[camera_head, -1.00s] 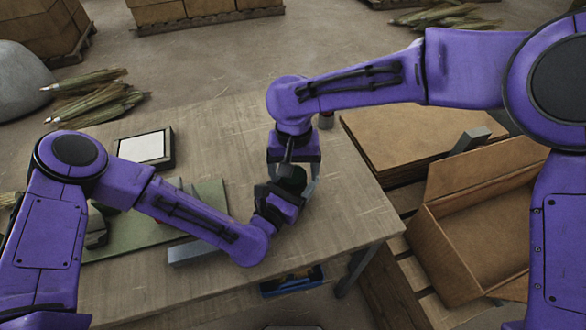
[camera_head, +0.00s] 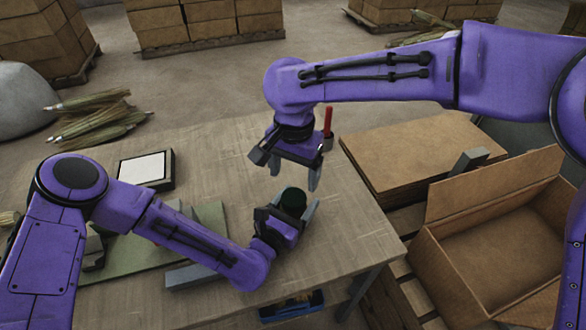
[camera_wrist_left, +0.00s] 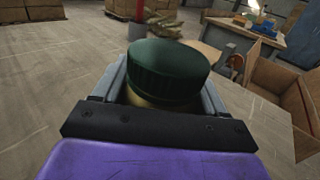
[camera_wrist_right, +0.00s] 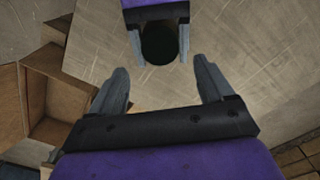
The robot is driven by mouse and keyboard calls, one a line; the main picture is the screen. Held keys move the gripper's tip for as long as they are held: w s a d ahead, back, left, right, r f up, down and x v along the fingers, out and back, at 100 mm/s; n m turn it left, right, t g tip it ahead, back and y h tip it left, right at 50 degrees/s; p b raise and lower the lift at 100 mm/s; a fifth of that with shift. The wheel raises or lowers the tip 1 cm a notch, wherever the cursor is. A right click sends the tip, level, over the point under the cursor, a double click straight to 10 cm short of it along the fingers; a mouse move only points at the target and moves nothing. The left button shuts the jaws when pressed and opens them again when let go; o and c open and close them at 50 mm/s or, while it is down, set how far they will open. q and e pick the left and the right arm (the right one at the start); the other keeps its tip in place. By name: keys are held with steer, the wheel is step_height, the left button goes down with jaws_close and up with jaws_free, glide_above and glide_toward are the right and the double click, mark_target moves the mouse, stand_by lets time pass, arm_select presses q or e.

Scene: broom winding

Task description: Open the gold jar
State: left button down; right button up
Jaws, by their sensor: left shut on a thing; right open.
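The gold jar (camera_wrist_left: 145,101) stands between the fingers of my left gripper (camera_head: 291,212), which is shut on its body. Only a sliver of gold shows in the left wrist view. Its dark green lid (camera_wrist_left: 168,72) sits on top and looks slightly tilted there; I cannot tell whether it is loose. The lid also shows in the head view (camera_head: 293,200) and the right wrist view (camera_wrist_right: 160,45). My right gripper (camera_head: 294,176) is open and empty, above and apart from the lid, fingers pointing down.
The wooden table (camera_head: 230,150) is mostly clear around the jar. A red-handled tool in a small cup (camera_head: 327,143) stands behind my right gripper. A white-topped box (camera_head: 145,167) and a green mat (camera_head: 130,258) lie left. An open cardboard box (camera_head: 490,240) is at right.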

mark_target(294, 197)
step_height(294, 197, down, 7)
steer(key=shift+f, duration=0.1)
steer(key=c, duration=1.1)
steer(key=n, duration=0.6)
steer(key=shift+n, duration=0.4)
steer(key=o, duration=1.2)
